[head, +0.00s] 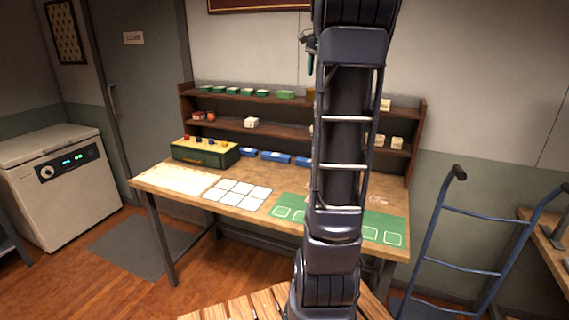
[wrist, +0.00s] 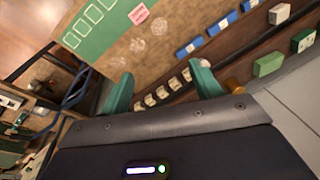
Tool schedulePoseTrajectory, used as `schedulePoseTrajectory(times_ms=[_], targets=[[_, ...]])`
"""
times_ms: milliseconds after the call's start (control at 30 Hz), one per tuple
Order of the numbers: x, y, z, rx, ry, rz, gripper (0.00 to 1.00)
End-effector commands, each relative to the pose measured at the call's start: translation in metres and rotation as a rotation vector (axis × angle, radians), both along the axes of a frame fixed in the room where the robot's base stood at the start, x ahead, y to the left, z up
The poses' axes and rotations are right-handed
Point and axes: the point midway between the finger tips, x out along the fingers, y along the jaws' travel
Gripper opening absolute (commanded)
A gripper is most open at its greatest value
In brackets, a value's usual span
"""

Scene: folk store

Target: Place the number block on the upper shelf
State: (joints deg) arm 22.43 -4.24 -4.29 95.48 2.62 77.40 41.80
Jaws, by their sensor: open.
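The shelf rack stands at the back of the workbench; its upper shelf (head: 272,102) holds a row of green blocks (head: 233,91) and a cream block (head: 385,105) at the right. Cream blocks sit lower: one (head: 251,122) left of centre, others (head: 397,143) at the right. I cannot read any number, so which is the number block is unclear. My gripper (wrist: 163,72) is open, its green fingers apart, with nothing between them. In the wrist view a row of small cream blocks (wrist: 175,83) shows beyond the fingers. My arm hides the rack's middle in the head view.
The workbench holds a white-square grid (head: 238,193), a green mat (head: 385,229), blue trays (head: 277,157) and a green box (head: 205,152). A blue hand truck (head: 473,215) stands at right. A white appliance (head: 62,185) is at left, with open floor before it.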

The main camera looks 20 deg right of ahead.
Motion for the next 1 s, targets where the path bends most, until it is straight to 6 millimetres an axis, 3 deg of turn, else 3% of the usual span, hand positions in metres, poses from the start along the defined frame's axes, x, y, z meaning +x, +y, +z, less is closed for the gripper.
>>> schedulePoseTrajectory(times_ms=[33,200,500,800,1000], targets=[[-0.012,0.020,-0.004,-0.011,-0.008,0.058,0.64],[-0.049,0.076,-0.025,-0.056,-0.033,0.261,0.64],[-0.126,0.160,-0.078,-0.147,-0.080,0.618,0.64],[-0.207,0.218,-0.152,-0.252,-0.124,0.963,0.64],[-0.241,0.235,-0.190,-0.303,-0.144,1.113,0.64]])
